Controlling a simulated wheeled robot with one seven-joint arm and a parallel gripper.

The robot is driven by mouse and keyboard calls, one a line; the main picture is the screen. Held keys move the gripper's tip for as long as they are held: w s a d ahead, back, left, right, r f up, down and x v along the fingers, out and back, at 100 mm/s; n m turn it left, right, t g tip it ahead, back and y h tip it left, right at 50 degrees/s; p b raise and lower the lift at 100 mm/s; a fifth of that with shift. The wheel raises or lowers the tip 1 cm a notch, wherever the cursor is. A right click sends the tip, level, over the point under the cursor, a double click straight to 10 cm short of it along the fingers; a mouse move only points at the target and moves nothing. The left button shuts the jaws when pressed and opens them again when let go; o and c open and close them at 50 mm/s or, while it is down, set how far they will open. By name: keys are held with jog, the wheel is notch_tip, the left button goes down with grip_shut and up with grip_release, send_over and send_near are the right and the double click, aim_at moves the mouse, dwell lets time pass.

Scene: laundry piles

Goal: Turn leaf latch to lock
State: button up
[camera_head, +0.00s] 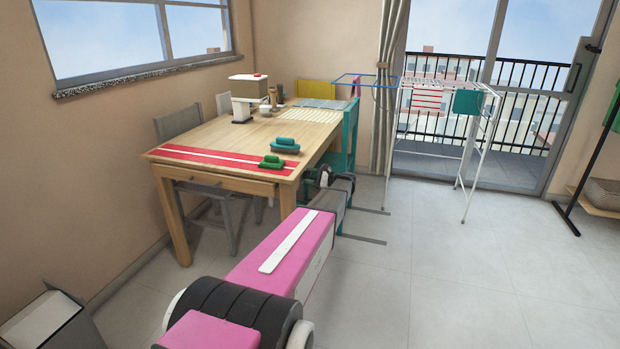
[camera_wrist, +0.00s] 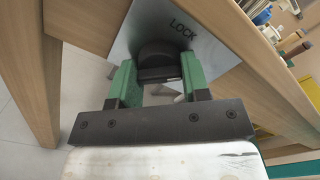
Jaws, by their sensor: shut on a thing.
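The leaf latch (camera_wrist: 156,54) is a dark, rounded knob on a grey metal plate (camera_wrist: 210,52) marked LOCK, seen in the wrist view. The plate is at the underside of the wooden table (camera_head: 215,133). My gripper (camera_wrist: 160,82) has green fingers, one on each side of the latch, and is shut on it. The fingers hide part of the knob, so its exact turn relative to the LOCK mark cannot be told. In the head view my arm reaches to the table's near right end, and the latch is not visible there.
Wooden table members flank the latch in the wrist view. A red runner (camera_head: 222,160) and green objects (camera_head: 285,145) lie on the table. A grey chair (camera_head: 182,125) stands behind it. A drying rack (camera_head: 480,150) stands at the right; the floor in front is clear.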

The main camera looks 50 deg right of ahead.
jog(key=n, duration=0.8)
jog(key=shift+n, duration=0.6)
jog(key=o, duration=0.9)
jog(key=shift+r, duration=0.1)
jog(key=v, duration=1.1)
